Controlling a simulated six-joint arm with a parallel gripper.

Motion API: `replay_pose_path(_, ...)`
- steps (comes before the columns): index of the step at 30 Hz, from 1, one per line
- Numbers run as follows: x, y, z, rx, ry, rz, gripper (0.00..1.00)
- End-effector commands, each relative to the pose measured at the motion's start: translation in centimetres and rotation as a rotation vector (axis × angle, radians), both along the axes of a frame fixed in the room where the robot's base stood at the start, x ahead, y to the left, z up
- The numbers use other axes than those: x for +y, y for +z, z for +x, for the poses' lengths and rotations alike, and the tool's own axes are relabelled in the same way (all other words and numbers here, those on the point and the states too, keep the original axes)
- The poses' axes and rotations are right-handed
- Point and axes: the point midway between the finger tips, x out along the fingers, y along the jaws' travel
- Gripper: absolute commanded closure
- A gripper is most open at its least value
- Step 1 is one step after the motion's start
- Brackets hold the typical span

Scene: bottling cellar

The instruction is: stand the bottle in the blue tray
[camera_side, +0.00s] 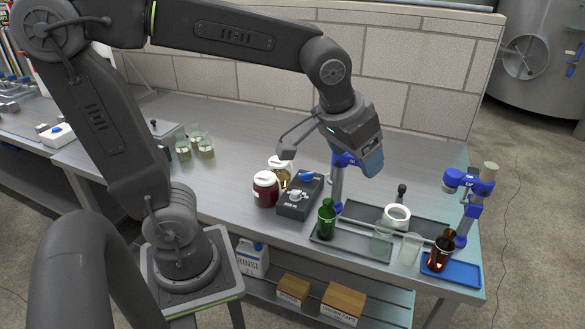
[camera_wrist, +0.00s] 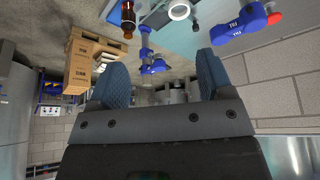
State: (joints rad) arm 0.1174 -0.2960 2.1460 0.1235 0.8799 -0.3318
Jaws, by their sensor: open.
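A green bottle (camera_side: 327,222) stands upright on a dark grey tray (camera_side: 350,246) to the left. My gripper (camera_side: 368,158) is raised above the bench, behind and above both bottles. In the wrist view its two blue-padded fingers (camera_wrist: 160,82) are apart with nothing between them.
Two blue clamp stands (camera_side: 338,185) (camera_side: 470,200) rise from the bench near the trays. The bench behind is mostly clear up to the block wall.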

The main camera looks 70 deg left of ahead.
Motion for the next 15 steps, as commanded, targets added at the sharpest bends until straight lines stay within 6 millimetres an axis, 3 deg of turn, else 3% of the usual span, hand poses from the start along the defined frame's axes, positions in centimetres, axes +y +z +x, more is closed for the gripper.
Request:
replay_pose_path(1,0.7,0.2,-2.2,-0.016,-0.018,0.001,0.27)
replay_pose_path(3,1.3,0.0,-4.8,-0.029,-0.053,0.005,0.27)
replay_pose_path(6,1.7,-0.6,-7.7,-0.045,-0.096,0.011,0.27)
replay_pose_path(10,2.0,-1.4,-9.9,-0.060,-0.133,0.018,0.27)
replay_pose_path(15,2.0,-1.9,-10.8,-0.065,-0.152,0.021,0.27)
